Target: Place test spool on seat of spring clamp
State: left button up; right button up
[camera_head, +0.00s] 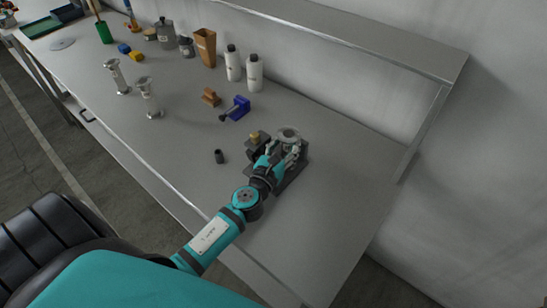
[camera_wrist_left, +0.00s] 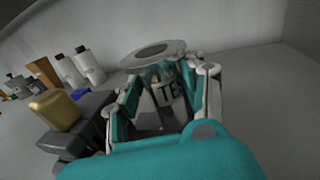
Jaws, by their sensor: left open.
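The test spool (camera_head: 289,134) is a grey metal piece with a round flange and a hole on top. In the left wrist view its body (camera_wrist_left: 162,95) carries partly visible lettering. My left gripper (camera_head: 283,154) is open, with its fingers on both sides of the spool below the flange. The spool stands upright at the clamp's dark base (camera_head: 292,177). The seat and the spool's lower end are hidden by my gripper.
Two similar metal spools (camera_head: 150,97) stand on the grey table (camera_head: 340,200) to the left. A small dark cylinder (camera_head: 219,156), a blue vise-like item (camera_head: 236,108), a brown block (camera_head: 210,97) and white bottles (camera_head: 254,73) are nearby. The table's right part is clear.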

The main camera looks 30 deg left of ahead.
pick_arm(q)
jog(key=s+b, duration=0.2)
jog(key=s, duration=0.9)
jog(key=shift+s+d+r, duration=0.15)
jog(key=shift+d+r, duration=0.05)
jog(key=shift+d, duration=0.25)
